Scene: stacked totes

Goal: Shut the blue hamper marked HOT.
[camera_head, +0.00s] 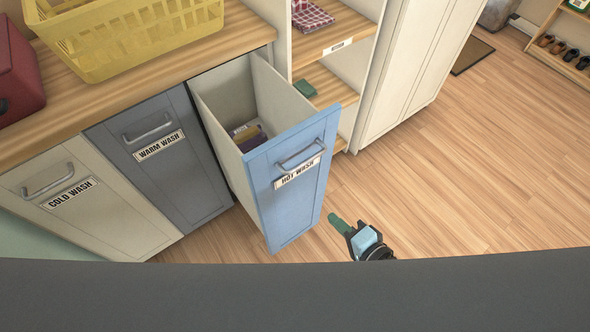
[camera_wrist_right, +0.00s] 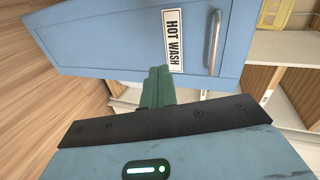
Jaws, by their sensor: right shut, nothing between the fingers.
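The blue hamper (camera_head: 260,190) is a tall pull-out drawer with a light blue front labelled "HOT WASH" and a metal bar handle. It stands pulled out of the cabinet, and folded items (camera_head: 250,137) lie inside it. Its front also shows in the right wrist view (camera_wrist_right: 120,42), with the handle (camera_wrist_right: 215,43) to the right of the label. My right gripper (camera_head: 336,222) is shut and empty, with green fingers, low and just right of the hamper front. In the right wrist view the fingertips overlap the front's edge near the label; I cannot tell whether they touch. My left gripper is not in view.
The grey "WARM WASH" front (camera_head: 190,165) and cream "COLD WASH" front (camera_head: 95,205) are closed on the left. A yellow basket (camera_head: 120,50) and red case (camera_head: 18,75) stand on the counter. Open shelves (camera_head: 335,35) lie behind the hamper.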

